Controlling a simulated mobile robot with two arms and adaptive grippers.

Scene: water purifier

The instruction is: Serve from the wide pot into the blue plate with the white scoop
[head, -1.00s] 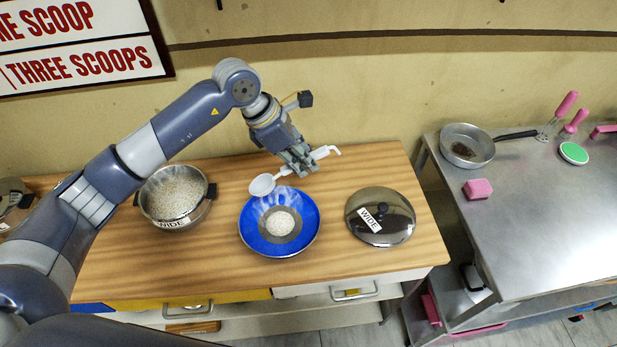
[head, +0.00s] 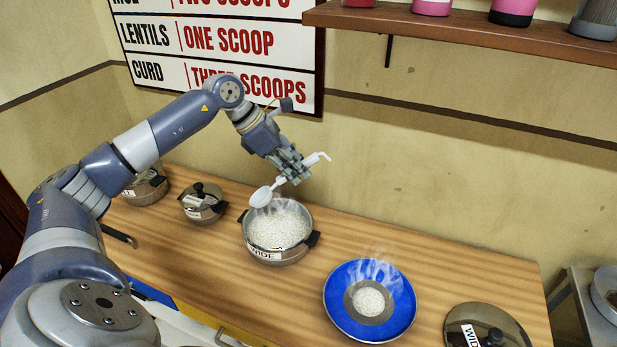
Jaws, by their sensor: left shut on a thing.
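The wide pot (head: 278,228), a steel pot labelled WIDE, stands uncovered on the wooden counter and holds white grains with steam above. The blue plate (head: 340,310) is to its right, with a round heap of white food (head: 368,300) in its grey centre and steam rising. My left gripper (head: 292,172) is shut on the white scoop (head: 262,196). The scoop's bowl hangs over the back left part of the wide pot; I cannot see anything in it. My right gripper is not in view.
The pot's lid (head: 485,328), labelled WIDE, lies on the counter at the lower right. Two lidded pots, a nearer one (head: 203,205) and one (head: 146,188) further left, stand left of the wide pot. A sign (head: 230,45) and shelf (head: 450,28) are on the wall.

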